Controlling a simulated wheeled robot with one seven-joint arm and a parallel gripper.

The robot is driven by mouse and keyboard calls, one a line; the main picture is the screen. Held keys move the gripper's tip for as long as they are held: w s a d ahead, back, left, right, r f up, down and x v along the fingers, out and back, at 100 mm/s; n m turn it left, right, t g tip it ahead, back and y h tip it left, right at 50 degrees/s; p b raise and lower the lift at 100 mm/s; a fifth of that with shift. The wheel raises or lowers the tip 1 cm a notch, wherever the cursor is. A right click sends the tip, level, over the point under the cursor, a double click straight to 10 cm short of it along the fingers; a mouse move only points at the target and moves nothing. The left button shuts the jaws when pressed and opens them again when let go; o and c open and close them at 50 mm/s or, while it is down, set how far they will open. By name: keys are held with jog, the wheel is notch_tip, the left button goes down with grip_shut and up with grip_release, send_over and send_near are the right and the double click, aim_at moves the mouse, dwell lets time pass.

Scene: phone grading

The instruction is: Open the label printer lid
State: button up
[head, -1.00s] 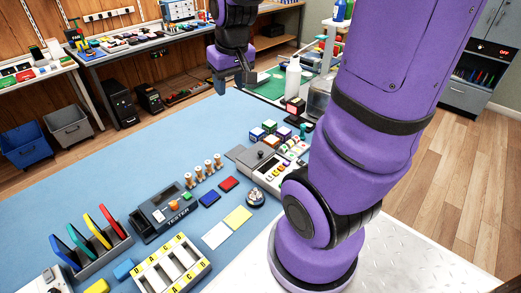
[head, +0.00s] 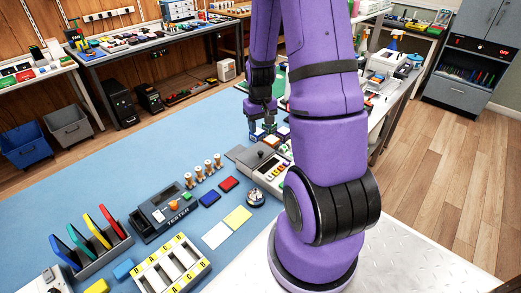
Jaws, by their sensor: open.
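A grey device with a dark knob on its flat top plate and coloured buttons on its front panel, apparently the label printer (head: 254,160), sits on the blue mat left of my arm's base. The top plate looks shut. My arm hides part of its right side. My gripper (head: 262,127) points down just behind the device, over a group of small coloured cubes (head: 268,133). It is open, and nothing shows between its fingers. It looks apart from the knob. Whether it touches the cubes cannot be told.
A tester (head: 166,210), several wooden spools (head: 204,169), coloured cards (head: 238,218) and a bell (head: 256,197) lie left and in front of the device. A lettered rack (head: 172,268) stands at the front. The blue mat (head: 120,160) is clear at the back left.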

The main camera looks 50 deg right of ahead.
aim_at(260, 152)
jog(key=shift+f, duration=5.45)
jog(key=shift+c, duration=0.2)
grip_shut()
